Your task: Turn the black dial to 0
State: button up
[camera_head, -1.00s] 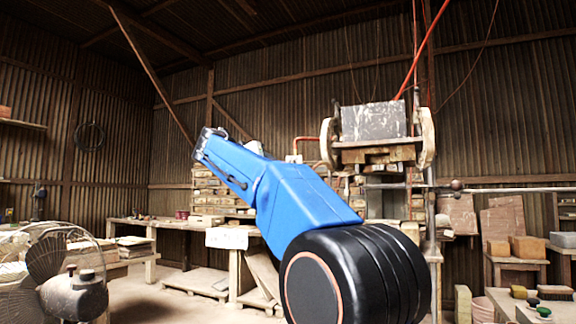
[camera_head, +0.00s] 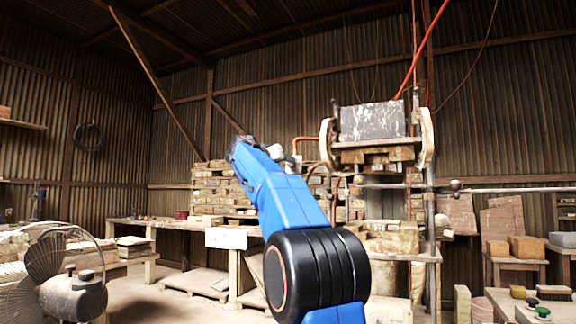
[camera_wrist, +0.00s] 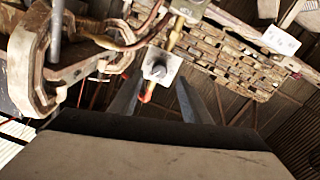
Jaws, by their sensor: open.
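In the wrist view a small dark grey knob (camera_wrist: 157,69), which looks like the dial, sits on a pale square plate (camera_wrist: 171,62). The knob appears between and beyond the two fingertips of my gripper (camera_wrist: 159,82). I cannot read any marks or its setting. The fingers are apart with nothing between them, and I cannot tell whether they touch the knob. In the head view my gripper (camera_head: 240,145) is small and blurred at the far end of my blue arm, left of the press (camera_head: 372,122). The dial is not clearly seen in that view.
Pipes and a hose (camera_wrist: 110,42) run close beside the plate in the wrist view, with a large worn metal wheel part (camera_wrist: 30,58) at left. Stacked wood (camera_head: 212,190) stands behind my arm.

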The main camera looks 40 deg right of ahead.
aim_at(290, 164)
jog(key=shift+x, duration=2.35)
jog(key=c, duration=1)
